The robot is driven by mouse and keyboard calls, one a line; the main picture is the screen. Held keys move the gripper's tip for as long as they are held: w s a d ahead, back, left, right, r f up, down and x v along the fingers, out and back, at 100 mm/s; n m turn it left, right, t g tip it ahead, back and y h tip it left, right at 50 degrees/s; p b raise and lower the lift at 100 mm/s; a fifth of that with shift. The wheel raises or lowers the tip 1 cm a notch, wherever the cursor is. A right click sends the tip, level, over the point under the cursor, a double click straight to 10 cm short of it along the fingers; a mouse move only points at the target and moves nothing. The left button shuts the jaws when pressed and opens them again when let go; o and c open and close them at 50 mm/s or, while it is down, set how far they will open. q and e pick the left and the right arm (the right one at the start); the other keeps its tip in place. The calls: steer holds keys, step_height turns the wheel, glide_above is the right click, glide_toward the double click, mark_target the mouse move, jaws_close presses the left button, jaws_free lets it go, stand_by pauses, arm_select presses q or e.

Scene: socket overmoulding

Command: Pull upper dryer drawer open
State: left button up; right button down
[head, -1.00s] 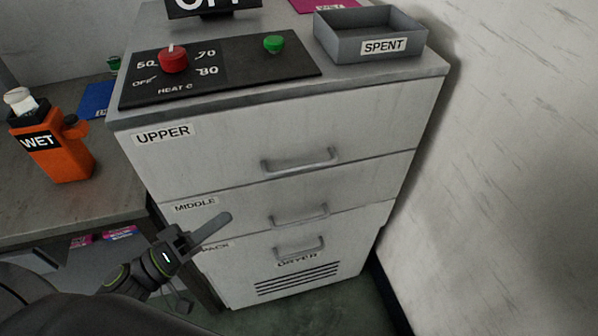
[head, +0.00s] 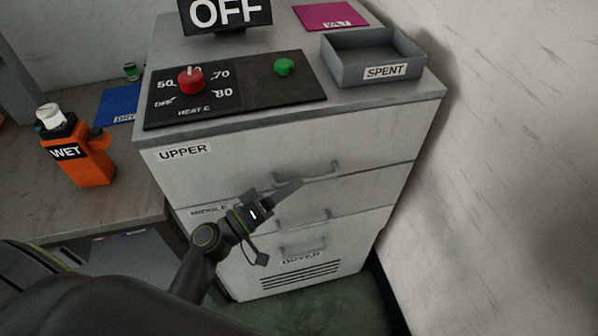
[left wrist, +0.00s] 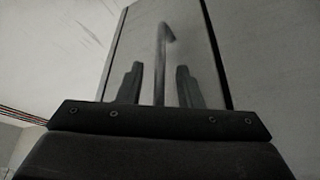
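The upper dryer drawer (head: 240,158), labelled UPPER, is shut, its front flush with the cabinet. Its metal bar handle (head: 308,176) is at the right of the drawer front. My left gripper (head: 290,188) is just below and in front of this handle in the head view. In the left wrist view its two fingers (left wrist: 158,85) stand apart, with a handle bar (left wrist: 162,60) showing between them. The fingers do not visibly touch the bar. My right gripper is not in view.
Below are the middle drawer handle (head: 302,217) and a lower drawer handle (head: 303,247). On top are a grey SPENT tray (head: 378,72), a red heat knob (head: 190,81) and a green button (head: 284,67). An orange WET bottle (head: 90,165) stands left. A wall is close on the right.

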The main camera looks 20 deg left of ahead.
arm_select(q)
steer(key=shift+p+x, duration=0.3)
steer(key=shift+x, duration=1)
jaws_close()
